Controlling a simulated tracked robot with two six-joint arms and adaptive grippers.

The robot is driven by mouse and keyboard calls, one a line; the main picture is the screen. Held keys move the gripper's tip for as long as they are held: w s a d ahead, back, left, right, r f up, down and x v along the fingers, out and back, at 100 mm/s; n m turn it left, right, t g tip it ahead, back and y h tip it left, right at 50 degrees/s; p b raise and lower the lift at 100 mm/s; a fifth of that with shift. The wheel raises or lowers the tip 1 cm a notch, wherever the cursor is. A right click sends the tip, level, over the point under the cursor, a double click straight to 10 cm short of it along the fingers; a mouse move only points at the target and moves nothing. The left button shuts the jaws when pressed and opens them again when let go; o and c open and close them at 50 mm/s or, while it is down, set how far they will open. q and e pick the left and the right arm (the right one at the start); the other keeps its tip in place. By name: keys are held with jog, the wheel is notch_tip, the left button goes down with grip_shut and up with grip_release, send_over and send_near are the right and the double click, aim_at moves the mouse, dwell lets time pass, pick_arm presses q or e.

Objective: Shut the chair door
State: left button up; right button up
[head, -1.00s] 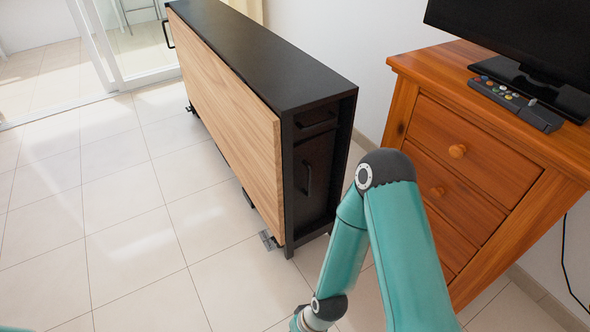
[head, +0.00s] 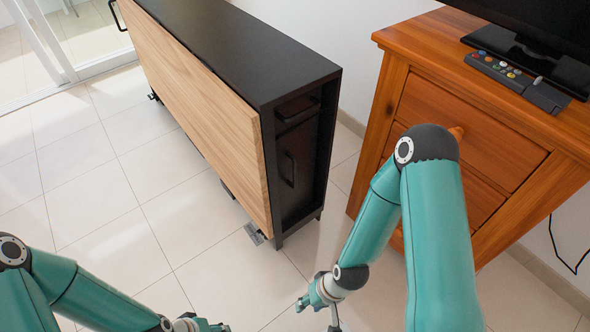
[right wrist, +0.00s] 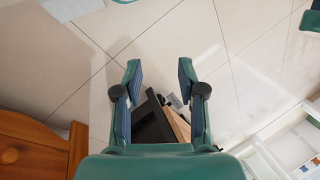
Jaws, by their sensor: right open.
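The long black cabinet (head: 270,60) with a light wood side panel (head: 190,100) stands left of centre in the head view. Its narrow near end has a dark door panel with an upright handle (head: 289,168), below a small top section with its own handle (head: 297,108). I cannot tell whether this panel is the chair door or how far it stands open. My right gripper (head: 318,314) is low in front of that end, apart from it; its open, empty jaws (right wrist: 159,72) show in the right wrist view, with the cabinet beyond them. My left gripper (head: 203,325) is partly cut off at the bottom edge.
An orange wooden drawer chest (head: 390,95) stands to the right, close to my right arm, bearing a television (head: 530,20) and a remote control (head: 510,80). A cable (head: 560,255) hangs on the right. Tiled floor (head: 110,210) is clear to the left of the cabinet.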

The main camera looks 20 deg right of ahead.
jog(key=m+t+y+b, duration=0.8)
jog(key=m+t, duration=0.6)
jog(key=m, duration=1.3)
send_near(296, 172)
jog(key=shift+h, duration=0.6)
jog(key=b+x, duration=0.5)
jog(key=x, duration=0.3)
jog(key=shift+w+a+r, duration=0.2)
jog(key=shift+w+a, duration=0.05)
jog(key=shift+a, duration=0.15)
jog(key=shift+w+a+r, duration=0.1)
jog(key=shift+w+a, duration=0.3)
jog(key=shift+w, duration=0.25)
